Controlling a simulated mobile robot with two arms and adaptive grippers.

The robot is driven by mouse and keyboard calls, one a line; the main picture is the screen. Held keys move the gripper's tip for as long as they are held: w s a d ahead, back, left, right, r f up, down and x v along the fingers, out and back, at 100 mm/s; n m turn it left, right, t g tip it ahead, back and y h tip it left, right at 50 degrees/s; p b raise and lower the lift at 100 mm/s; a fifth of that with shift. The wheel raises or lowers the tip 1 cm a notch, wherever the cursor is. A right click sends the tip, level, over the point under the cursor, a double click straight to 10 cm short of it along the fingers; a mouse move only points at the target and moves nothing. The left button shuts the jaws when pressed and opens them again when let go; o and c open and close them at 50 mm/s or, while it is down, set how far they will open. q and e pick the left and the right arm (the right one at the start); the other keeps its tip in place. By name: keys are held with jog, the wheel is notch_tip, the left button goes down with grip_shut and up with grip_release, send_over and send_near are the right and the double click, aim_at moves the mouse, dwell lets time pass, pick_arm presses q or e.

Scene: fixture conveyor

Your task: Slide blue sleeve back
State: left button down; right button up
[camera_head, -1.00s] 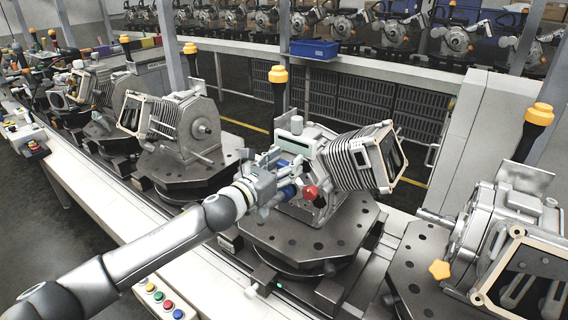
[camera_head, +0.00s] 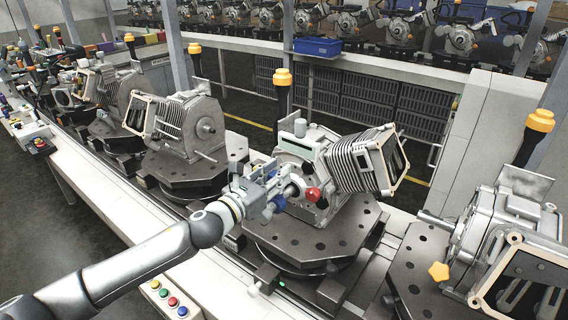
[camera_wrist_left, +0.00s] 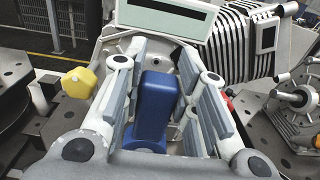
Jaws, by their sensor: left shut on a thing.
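The blue sleeve (camera_head: 275,206) sits on a shaft at the front of the middle grey machine (camera_head: 345,165), left of a red ball knob (camera_head: 313,194). A bare silver length of shaft shows between the sleeve and the machine. My left gripper (camera_head: 268,193) is shut on the sleeve. In the left wrist view, the blue sleeve (camera_wrist_left: 153,105) stands as a blue block between the two grey finger pads of the left gripper (camera_wrist_left: 160,95). The fingers hide part of the sleeve in the head view. My right gripper is not in view.
The machine stands on a dark round-holed fixture plate (camera_head: 300,240) on the conveyor. Similar machines stand at left (camera_head: 180,130) and right (camera_head: 500,230). Orange-topped posts (camera_head: 283,80) rise behind. Coloured buttons (camera_head: 172,302) sit on the front ledge.

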pick_arm(q)
jog(key=shift+s+a, duration=0.1)
jog(key=shift+s, duration=0.05)
jog(key=shift+f, duration=0.1)
jog(key=c, duration=1.5)
grip_release()
jog(key=o, duration=0.4)
jog(key=shift+s+a, duration=0.15)
jog(key=v, duration=1.2)
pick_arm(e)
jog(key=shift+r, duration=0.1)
